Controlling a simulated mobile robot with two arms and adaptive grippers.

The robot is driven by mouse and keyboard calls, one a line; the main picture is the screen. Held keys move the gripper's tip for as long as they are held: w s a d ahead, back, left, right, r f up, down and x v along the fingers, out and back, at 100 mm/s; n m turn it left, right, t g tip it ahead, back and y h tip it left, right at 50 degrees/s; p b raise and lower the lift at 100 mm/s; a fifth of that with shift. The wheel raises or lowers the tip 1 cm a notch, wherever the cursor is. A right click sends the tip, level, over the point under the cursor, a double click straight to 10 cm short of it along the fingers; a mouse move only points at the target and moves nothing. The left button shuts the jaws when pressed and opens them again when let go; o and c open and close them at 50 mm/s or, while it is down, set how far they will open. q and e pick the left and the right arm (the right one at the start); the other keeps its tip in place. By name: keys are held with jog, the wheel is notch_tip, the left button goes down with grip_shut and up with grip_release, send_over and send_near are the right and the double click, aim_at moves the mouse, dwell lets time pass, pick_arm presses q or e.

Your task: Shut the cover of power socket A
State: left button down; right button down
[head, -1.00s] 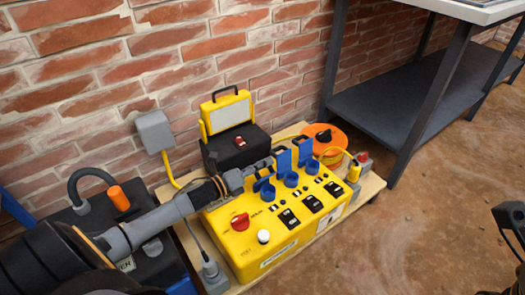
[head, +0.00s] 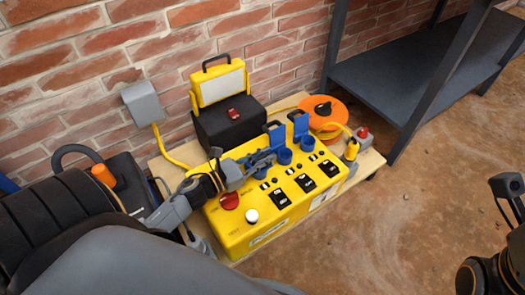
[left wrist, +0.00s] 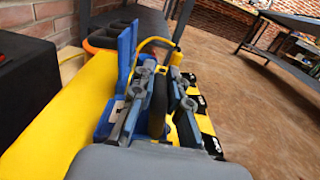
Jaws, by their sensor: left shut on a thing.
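The yellow power box (head: 285,207) stands on a low wooden board, with a row of blue sockets on top. Two blue covers stand upright behind the middle socket (head: 284,156) and right socket (head: 307,144); both have black loops. My left gripper (head: 268,157) is over the leftmost socket, which it largely hides. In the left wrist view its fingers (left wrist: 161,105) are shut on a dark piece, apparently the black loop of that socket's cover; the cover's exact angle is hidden. Socket letters are not readable. My right gripper (head: 507,205) is partly visible at the right edge, away from the box.
A black case with a yellow work lamp (head: 220,88) stands behind the box. An orange cable reel (head: 322,112) is at its right rear. A red knob (head: 229,201) and white button (head: 251,216) are near my left arm. A grey shelf (head: 410,80) stands at right.

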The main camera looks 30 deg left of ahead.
aim_at(263, 156)
pick_arm(q)
jog(key=shift+a+f+m, duration=0.15)
jog(key=shift+f+m, duration=0.05)
jog(key=shift+m, duration=0.2)
jog(key=c, duration=1.3)
grip_release()
jog(key=shift+c, duration=0.2)
jog(key=shift+r, duration=0.1)
notch_tip(263, 156, up, 10)
jog(key=shift+f, duration=0.1)
